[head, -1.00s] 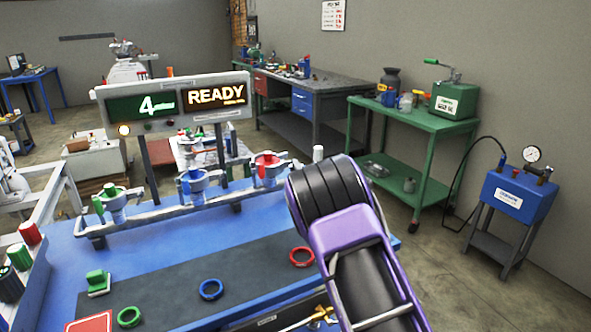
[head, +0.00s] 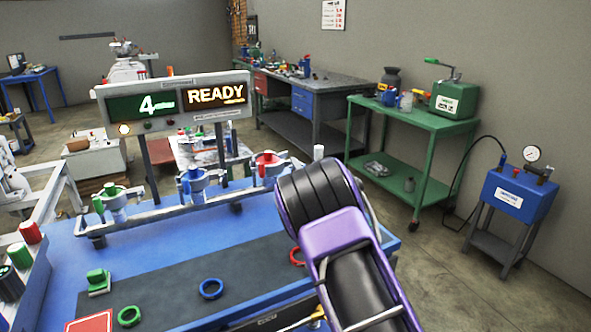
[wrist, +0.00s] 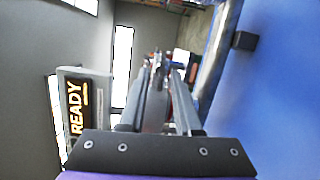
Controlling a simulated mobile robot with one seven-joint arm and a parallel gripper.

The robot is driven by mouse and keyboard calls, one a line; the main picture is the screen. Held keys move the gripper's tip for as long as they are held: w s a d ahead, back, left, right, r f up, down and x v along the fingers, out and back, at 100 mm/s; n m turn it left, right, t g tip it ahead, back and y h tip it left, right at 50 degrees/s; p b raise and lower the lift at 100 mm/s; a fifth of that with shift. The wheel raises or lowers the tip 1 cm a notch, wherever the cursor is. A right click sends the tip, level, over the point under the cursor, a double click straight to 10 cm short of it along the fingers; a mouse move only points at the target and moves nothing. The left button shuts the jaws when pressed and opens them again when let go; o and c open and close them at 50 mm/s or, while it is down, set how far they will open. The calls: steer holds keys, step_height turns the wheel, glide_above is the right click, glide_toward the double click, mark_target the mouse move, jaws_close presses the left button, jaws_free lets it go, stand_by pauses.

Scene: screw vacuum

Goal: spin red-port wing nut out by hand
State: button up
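The red port (head: 266,160) has a red top and a grey metal clamp. It stands at the right of the rail (head: 165,212) in the head view, just left of my arm. My arm hides the gripper and the port's near right side there, and I cannot make out the wing nut. In the wrist view my gripper (wrist: 160,75) shows two grey fingers pointing ahead with a gap. A blurred grey metal part (wrist: 157,92) lies between or just beyond them. I cannot tell whether they touch it.
A blue port (head: 190,180) and a green port (head: 112,195) share the rail. The READY display (head: 215,95) stands behind, also in the wrist view (wrist: 78,108). Green (head: 129,316), blue (head: 211,289) and red (head: 296,257) rings lie on the dark mat (head: 170,285).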

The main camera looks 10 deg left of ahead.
stand_by(0.3)
steer(key=v, duration=1.7)
steer(key=shift+s, duration=0.2)
steer(key=shift+d, duration=0.1)
